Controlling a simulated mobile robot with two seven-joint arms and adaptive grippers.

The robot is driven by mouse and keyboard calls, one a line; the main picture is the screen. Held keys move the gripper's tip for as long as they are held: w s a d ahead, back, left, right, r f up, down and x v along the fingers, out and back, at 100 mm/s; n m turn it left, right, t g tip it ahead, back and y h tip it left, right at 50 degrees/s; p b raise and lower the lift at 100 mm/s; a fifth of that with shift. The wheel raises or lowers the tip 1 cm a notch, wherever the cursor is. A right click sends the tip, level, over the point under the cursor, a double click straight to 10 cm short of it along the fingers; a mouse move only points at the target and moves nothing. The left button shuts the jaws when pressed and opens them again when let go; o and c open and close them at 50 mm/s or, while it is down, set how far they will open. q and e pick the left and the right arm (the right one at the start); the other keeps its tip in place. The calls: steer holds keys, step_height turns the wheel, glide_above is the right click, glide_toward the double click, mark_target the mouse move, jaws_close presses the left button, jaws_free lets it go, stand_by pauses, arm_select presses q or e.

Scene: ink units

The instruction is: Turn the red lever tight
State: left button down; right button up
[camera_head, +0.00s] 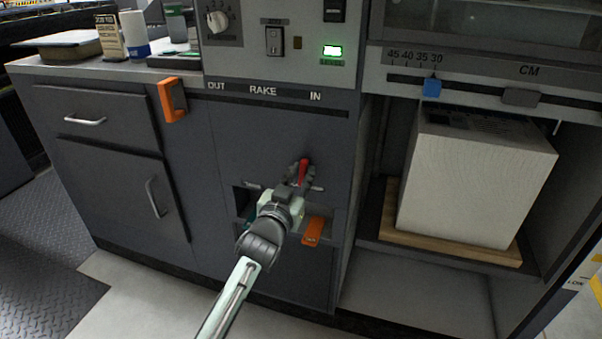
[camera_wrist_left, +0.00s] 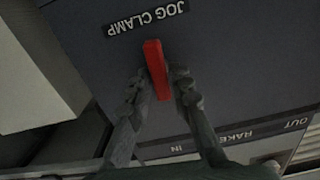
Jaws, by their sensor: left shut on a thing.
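The red lever (camera_head: 303,171) is on the dark front panel of the machine, below the "RAKE" slot and its "IN" label. In the left wrist view the red lever (camera_wrist_left: 156,69) stands under a "JOG CLAMP" label, between the two fingers. My left gripper (camera_head: 299,175) is shut on the lever, with a finger on each side of it. The left gripper also shows in the left wrist view (camera_wrist_left: 158,86). The lever's base is partly hidden by the gripper. My right gripper is not in view.
An orange handle (camera_head: 172,99) sticks out at the slot's "OUT" end. An orange tab (camera_head: 313,231) is just below my gripper. A white paper stack (camera_head: 473,195) stands on a wooden board (camera_head: 451,247) in the right bay. A grey cabinet (camera_head: 110,165) is at left.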

arm_select(q)
steer(key=m+p, duration=0.1)
steer(key=m, duration=0.2)
steer(key=shift+d+r+p, duration=0.1)
steer(key=shift+p, duration=0.2)
steer(key=shift+m+p, duration=0.3)
steer(key=shift+m, duration=0.7)
steer(key=m, duration=0.2)
steer(key=shift+d+m, duration=0.1)
steer(key=shift+m, duration=0.3)
steer(key=m, duration=0.1)
steer(key=m+p, duration=0.1)
steer(key=shift+f+m, duration=0.2)
steer(key=shift+m, duration=0.1)
steer(key=m, duration=0.6)
steer(key=shift+d+f+m, duration=0.1)
steer(key=shift+f+m, duration=0.15)
steer(key=shift+m, duration=0.15)
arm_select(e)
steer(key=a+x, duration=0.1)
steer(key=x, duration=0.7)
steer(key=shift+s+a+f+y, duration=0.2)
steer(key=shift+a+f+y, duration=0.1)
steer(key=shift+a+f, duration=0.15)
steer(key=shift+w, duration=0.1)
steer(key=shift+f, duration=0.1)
